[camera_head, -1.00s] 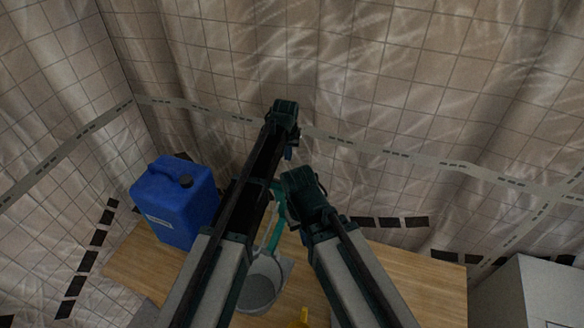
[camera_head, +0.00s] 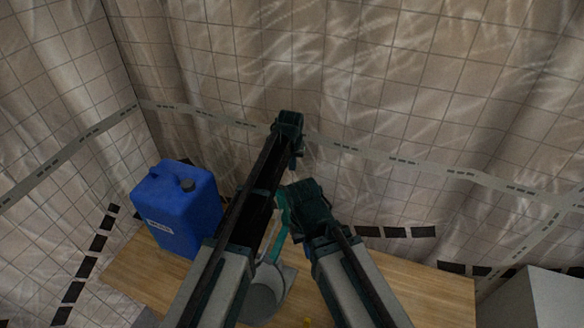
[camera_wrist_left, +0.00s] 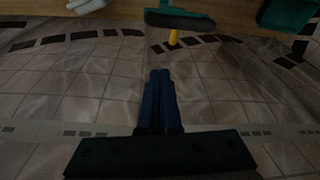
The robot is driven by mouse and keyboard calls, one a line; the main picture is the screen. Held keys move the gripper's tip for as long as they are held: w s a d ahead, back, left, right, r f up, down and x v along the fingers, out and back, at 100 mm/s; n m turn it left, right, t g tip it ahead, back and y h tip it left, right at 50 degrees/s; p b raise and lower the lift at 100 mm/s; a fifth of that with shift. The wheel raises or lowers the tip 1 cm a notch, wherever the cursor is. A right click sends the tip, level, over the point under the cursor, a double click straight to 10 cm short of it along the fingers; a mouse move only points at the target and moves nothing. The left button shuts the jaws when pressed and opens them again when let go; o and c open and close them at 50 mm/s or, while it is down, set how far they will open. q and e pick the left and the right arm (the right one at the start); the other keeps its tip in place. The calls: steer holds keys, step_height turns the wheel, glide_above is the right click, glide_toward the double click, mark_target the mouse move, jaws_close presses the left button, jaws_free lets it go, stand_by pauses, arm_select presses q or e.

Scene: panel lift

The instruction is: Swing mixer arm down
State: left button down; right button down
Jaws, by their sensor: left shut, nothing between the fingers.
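The mixer stands on the wooden bench (camera_head: 425,285) in the head view, partly hidden by my arms. Its grey bowl (camera_head: 262,302) and a raised, tilted teal part (camera_head: 283,222) show between the arms. My left gripper (camera_head: 295,158) is beyond the mixer, near the back curtain. In the left wrist view its dark fingers (camera_wrist_left: 160,72) are shut and empty, apart from a teal bar-like piece (camera_wrist_left: 180,20) with a yellow stub (camera_wrist_left: 173,38). My right arm ends beside the teal part (camera_head: 312,205); its fingers are hidden, and I cannot tell whether it touches.
A blue jerrycan (camera_head: 178,210) stands at the bench's left end. A small yellow thing (camera_head: 307,322) shows at the bottom edge between my arms. A pale grey box (camera_head: 540,300) is at the lower right. A tiled-pattern curtain (camera_head: 420,90) closes the back.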

arm_select(q)
steer(key=b+x, duration=0.6)
steer(key=x, duration=0.1)
steer(key=s, duration=0.4)
steer(key=shift+s+a+r+p, duration=0.1)
steer(key=shift+a+r+p, duration=0.2)
steer(key=shift+a+p, duration=0.1)
